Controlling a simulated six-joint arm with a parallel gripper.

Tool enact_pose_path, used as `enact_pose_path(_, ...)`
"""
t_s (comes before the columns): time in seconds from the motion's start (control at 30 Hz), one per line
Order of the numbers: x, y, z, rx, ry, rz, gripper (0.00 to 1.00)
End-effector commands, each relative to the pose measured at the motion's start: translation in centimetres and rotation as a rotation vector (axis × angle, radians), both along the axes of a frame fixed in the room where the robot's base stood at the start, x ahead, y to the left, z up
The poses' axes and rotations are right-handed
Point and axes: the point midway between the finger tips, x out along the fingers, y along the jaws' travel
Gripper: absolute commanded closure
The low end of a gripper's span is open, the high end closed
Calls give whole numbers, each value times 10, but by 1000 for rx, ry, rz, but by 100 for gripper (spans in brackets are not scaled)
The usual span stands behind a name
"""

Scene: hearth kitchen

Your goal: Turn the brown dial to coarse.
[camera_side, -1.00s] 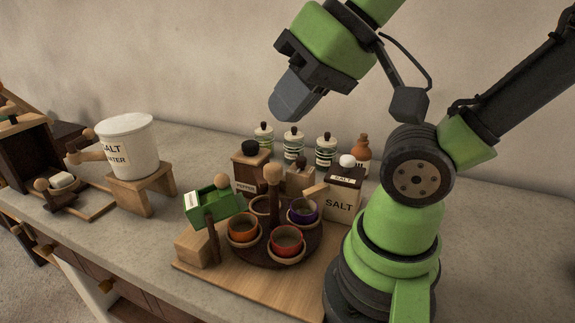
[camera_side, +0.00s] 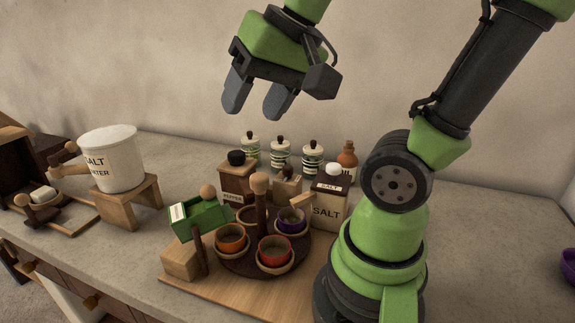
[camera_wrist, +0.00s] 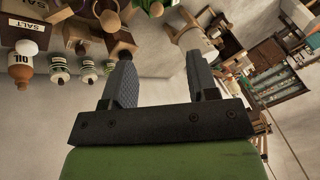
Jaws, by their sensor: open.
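A small wooden box (camera_side: 285,188) with a dark brown knob (camera_side: 288,172) on top stands between the pepper box and the salt box. This knob looks like the brown dial, but I cannot read any coarse marking on it. In the wrist view the brown knob (camera_wrist: 81,48) shows upside down at the upper left. My gripper (camera_side: 257,108) is open and empty, high above the counter and up and left of the knob. In the wrist view my gripper (camera_wrist: 162,80) has its two grey fingers wide apart with nothing between them.
A pepper box (camera_side: 236,180) with a black knob and a salt box (camera_side: 328,210) flank it closely. Several striped jars (camera_side: 280,152) and an oil bottle (camera_side: 346,160) stand behind. A turntable (camera_side: 245,262) with cups and a tall post is in front. A salt-water crock (camera_side: 112,160) stands left.

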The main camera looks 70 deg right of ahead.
Motion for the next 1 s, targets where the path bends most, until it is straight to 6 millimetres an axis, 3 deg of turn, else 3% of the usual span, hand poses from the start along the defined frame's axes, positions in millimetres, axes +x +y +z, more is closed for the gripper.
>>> enact_pose_path(0.1,28,-41,-11,43,120,-234,46)
enact_pose_path(0.23,48,-92,-31,95,234,-486,46)
enact_pose_path(0.4,54,-161,-70,165,368,-796,46)
enact_pose_path(0.5,49,-192,-93,199,426,-936,46)
enact_pose_path(0.7,39,-222,-118,234,484,-1079,46)
enact_pose_path(0.87,37,-224,-133,239,495,-1093,46)
enact_pose_path(1.0,37,-223,-158,238,495,-1090,46)
